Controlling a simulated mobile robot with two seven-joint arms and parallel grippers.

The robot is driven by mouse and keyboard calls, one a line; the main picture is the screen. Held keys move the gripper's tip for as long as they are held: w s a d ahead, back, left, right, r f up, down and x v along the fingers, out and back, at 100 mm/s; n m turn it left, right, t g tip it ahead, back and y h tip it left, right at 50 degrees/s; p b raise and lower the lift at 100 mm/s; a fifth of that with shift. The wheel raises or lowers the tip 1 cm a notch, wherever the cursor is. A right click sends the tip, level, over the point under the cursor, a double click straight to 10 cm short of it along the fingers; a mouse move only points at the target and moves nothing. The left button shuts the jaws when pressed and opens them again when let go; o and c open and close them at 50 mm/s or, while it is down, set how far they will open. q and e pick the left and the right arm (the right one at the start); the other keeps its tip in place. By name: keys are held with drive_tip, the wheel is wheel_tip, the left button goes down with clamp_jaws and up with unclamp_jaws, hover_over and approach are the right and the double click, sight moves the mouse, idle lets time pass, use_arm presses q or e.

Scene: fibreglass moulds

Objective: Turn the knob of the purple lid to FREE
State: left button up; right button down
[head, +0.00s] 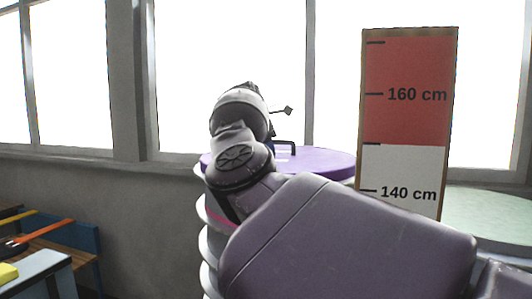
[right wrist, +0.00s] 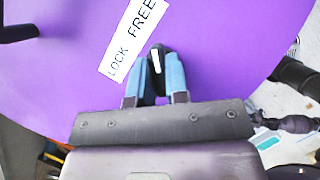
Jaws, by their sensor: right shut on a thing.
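The purple lid (head: 325,162) sits on top of a pale ribbed drum (head: 208,260) in the head view. It fills much of the right wrist view (right wrist: 230,40). A white label (right wrist: 133,38) on it reads LOCK and FREE, with LOCK nearer my gripper. My left gripper is not in view.
A black handle (head: 286,147) stands on the lid; it also shows in the right wrist view (right wrist: 18,33). A height board (head: 408,120) marked 140 and 160 cm stands at right, near a pale green round top (head: 490,215). A bench with tools (head: 35,240) is at lower left.

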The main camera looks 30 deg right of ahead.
drive_tip(key=c, duration=1.1)
unclamp_jaws()
drive_tip(key=shift+r, duration=0.1)
drive_tip(key=shift+v, duration=5.3)
drive_tip(key=shift+s, duration=0.15)
